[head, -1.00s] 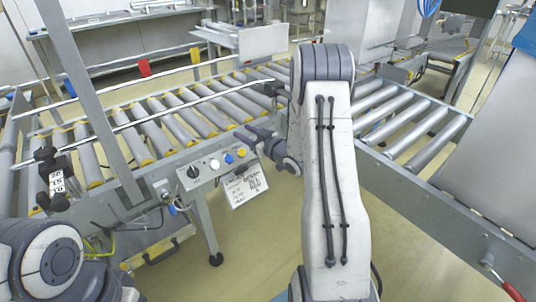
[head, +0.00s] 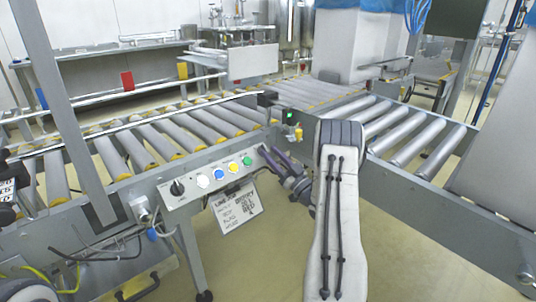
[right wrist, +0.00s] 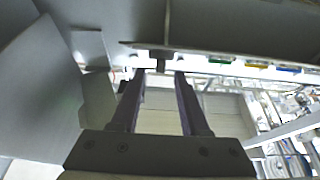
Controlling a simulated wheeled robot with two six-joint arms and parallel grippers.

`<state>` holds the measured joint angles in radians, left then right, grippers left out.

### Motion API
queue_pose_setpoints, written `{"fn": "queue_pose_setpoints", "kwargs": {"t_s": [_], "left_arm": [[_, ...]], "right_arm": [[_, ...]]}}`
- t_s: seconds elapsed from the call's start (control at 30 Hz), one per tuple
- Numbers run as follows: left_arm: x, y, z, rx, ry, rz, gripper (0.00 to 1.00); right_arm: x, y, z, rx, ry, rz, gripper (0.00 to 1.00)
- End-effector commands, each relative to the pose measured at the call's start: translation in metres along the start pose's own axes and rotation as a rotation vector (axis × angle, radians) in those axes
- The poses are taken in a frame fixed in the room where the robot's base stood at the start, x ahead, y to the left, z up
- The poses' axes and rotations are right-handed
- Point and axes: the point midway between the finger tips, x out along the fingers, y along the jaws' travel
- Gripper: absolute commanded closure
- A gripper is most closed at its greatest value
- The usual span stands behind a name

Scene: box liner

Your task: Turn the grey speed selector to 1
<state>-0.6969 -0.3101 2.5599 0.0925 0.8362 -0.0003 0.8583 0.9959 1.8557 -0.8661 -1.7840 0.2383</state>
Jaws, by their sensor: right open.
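The control panel (head: 210,182) is on the side of the roller conveyor, with a black knob (head: 177,187) at its left and white, blue, yellow and green buttons along it. My right gripper (head: 268,150) is open, its fingers pointing at the panel's right end, just past the green button (head: 247,160). In the right wrist view, a small grey knob-like part (right wrist: 161,60) shows between the tips of my right gripper (right wrist: 160,74). It looks like the grey selector, but its setting and any contact cannot be made out. My left gripper is out of view.
A printed sign (head: 236,208) hangs under the panel. A small post with a green light (head: 289,115) and a yellow part (head: 298,133) stands right of the gripper. Conveyor rollers (head: 160,140) lie behind the panel. The floor (head: 270,250) in front is open.

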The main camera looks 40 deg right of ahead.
Motion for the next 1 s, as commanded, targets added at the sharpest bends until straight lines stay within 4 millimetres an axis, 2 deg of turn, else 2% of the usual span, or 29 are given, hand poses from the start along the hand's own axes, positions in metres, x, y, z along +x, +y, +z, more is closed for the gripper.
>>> {"fn": "queue_pose_setpoints", "kwargs": {"t_s": [0.1,0.2,0.5,0.53,0.63,1.0], "left_arm": [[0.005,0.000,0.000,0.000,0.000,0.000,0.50],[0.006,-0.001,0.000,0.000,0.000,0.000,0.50],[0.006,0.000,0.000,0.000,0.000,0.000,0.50],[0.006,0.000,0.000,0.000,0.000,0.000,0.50],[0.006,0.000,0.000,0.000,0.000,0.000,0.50],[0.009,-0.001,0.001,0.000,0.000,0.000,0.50]], "right_arm": [[0.015,0.000,0.001,-0.002,0.000,-0.002,0.55],[0.021,0.000,0.001,-0.002,0.000,0.000,0.55],[0.024,0.000,0.000,0.000,-0.001,0.001,0.55],[0.023,0.000,0.000,0.000,-0.001,0.001,0.63],[0.023,0.001,0.000,-0.001,-0.001,0.001,1.00],[0.022,0.002,0.001,-0.012,-0.001,-0.028,1.00]]}}
